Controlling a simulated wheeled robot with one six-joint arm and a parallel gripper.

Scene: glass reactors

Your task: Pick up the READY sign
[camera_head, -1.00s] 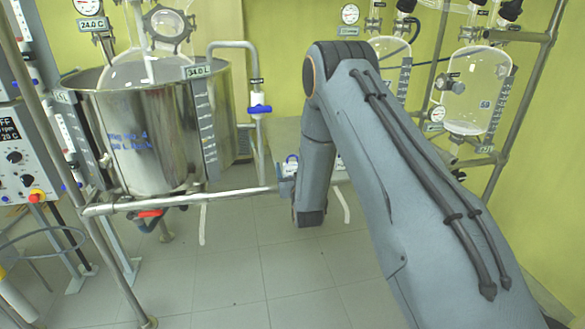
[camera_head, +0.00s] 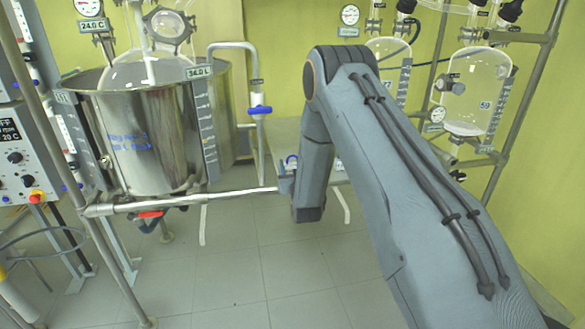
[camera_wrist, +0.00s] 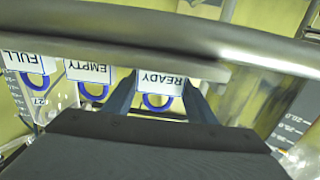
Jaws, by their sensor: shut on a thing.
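The READY sign (camera_wrist: 161,80) is a white plate with black letters and a blue ring, upside down in the wrist view. My gripper (camera_wrist: 160,100) has one finger on each side of the sign's ring and is shut on the sign. The finger contact itself is partly hidden by the dark gripper body. In the head view my arm hides most of the gripper and sign.
The EMPTY sign (camera_wrist: 88,71) and FULL sign (camera_wrist: 28,61) are beside READY, each with a blue ring. A metal rail (camera_wrist: 190,35) crosses close in the wrist view. A steel vessel (camera_head: 150,135) stands left in the head view; a glass reactor (camera_head: 472,90) stands right.

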